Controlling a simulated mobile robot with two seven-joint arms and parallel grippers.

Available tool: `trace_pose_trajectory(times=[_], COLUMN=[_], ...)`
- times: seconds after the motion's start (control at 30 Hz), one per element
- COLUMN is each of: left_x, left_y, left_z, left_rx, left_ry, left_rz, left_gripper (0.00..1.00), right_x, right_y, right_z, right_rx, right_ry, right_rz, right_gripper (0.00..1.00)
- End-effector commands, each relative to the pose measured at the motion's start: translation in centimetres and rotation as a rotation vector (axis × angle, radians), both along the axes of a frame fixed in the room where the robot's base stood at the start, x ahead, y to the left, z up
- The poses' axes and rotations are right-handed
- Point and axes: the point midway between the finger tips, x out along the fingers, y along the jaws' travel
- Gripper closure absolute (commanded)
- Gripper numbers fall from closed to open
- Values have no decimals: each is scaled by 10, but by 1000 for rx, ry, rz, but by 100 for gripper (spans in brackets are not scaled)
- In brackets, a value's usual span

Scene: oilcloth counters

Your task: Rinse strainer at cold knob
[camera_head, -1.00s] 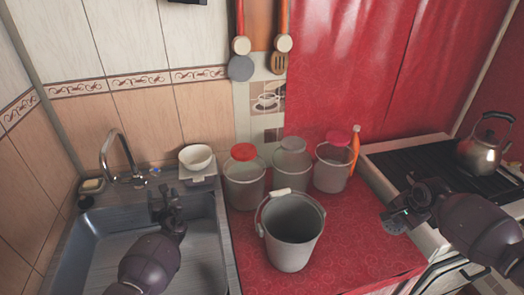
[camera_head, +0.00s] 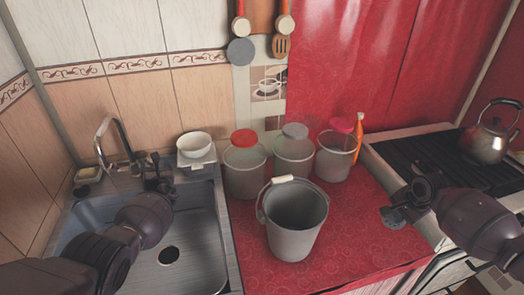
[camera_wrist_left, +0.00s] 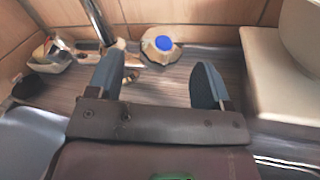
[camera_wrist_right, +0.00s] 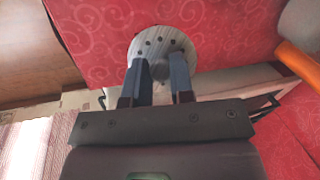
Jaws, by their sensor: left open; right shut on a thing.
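The strainer (camera_wrist_right: 174,35), a pale round disc with dark holes, is held by its near edge in my right gripper (camera_wrist_right: 161,72), above the red counter. In the head view, the strainer (camera_head: 394,217) hangs low beside the stove, far from the sink. The cold knob (camera_wrist_left: 163,44), white with a blue cap, stands on the sink ledge. My left gripper (camera_wrist_left: 162,78) is open and empty, with the knob beyond and between its fingers, apart from them. In the head view, my left gripper (camera_head: 157,173) is behind the sink and hides the knob.
The faucet (camera_head: 122,135) rises left of my left gripper. The sink basin (camera_head: 195,255) lies below it. A white bowl (camera_head: 194,143) stands close on the right. A grey bucket (camera_head: 294,235) and several lidded jars fill the red counter between my arms. A kettle (camera_head: 488,135) is on the stove.

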Motion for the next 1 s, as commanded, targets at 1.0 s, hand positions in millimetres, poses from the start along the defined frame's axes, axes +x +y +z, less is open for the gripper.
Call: trace_pose_trajectory(times=[1.0], left_x=[34], left_y=[19], left_z=[0], left_rx=[-1], left_ry=[0], left_rz=[0], left_gripper=[48], right_x=[-4], right_y=[0], right_z=[-47], right_rx=[0], right_ry=[19], right_rz=[0], right_gripper=[100])
